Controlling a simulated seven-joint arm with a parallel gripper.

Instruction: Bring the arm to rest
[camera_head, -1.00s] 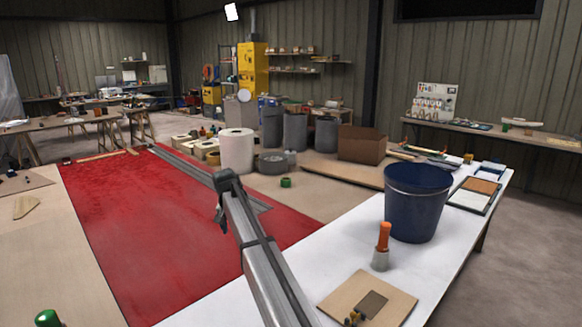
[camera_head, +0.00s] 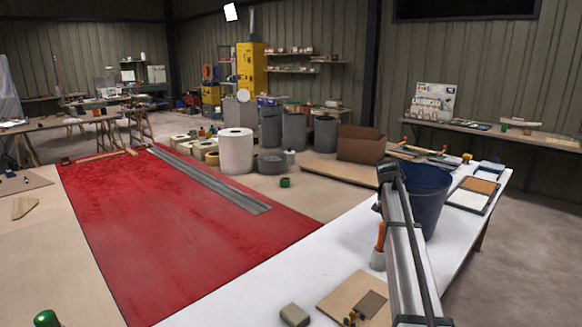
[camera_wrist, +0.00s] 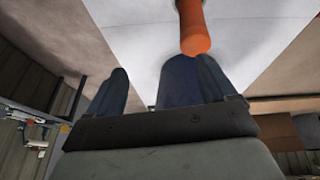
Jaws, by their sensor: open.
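My arm (camera_head: 405,250) rises from the lower right of the head view and passes in front of the dark blue bucket (camera_head: 428,190). My gripper itself cannot be made out clearly in the head view. In the wrist view my gripper (camera_wrist: 160,82) is open, its two dark fingers apart with nothing held between them. The blue bucket (camera_wrist: 178,82) shows behind the fingers. An orange-handled tool (camera_wrist: 194,32) is at the top of the wrist view. In the head view the tool (camera_head: 380,240) stands on the white table, partly hidden by my arm.
The white table (camera_head: 260,295) carries a small grey block (camera_head: 294,314), a tan board (camera_head: 345,297) and, past the bucket, several trays and frames (camera_head: 472,195). The red surface (camera_head: 170,230) to the left is mostly clear. A green-topped item (camera_head: 46,318) is at the lower left.

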